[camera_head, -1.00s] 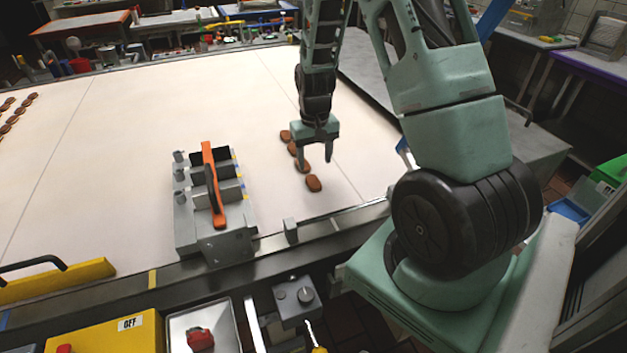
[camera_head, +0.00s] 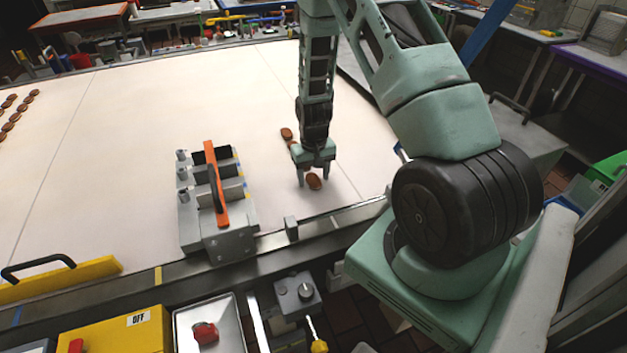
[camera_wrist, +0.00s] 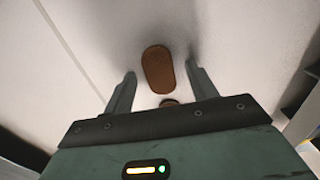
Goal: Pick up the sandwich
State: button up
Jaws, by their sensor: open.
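A brown oval cream sandwich (camera_head: 314,182) lies on the white surface at the near end of a short row. My gripper (camera_head: 313,181) points down over it, with its fingers apart. In the wrist view the same sandwich (camera_wrist: 158,69) lies just beyond and between the open fingertips of my gripper (camera_wrist: 160,76), and nothing is held. Another sandwich (camera_wrist: 169,102) shows there partly, its lower part hidden by the gripper body. In the head view a further sandwich (camera_head: 287,133) lies behind the gripper, and the middle of the row is mostly hidden by it.
A grey metal fixture with an orange handle (camera_head: 215,185) stands left of the gripper. A metal rail (camera_head: 330,226) runs along the near edge. More sandwiches (camera_head: 12,117) lie at the far left.

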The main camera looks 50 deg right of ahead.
jog(key=c, duration=1)
jog(key=shift+r, duration=0.1)
jog(key=shift+c, duration=0.2)
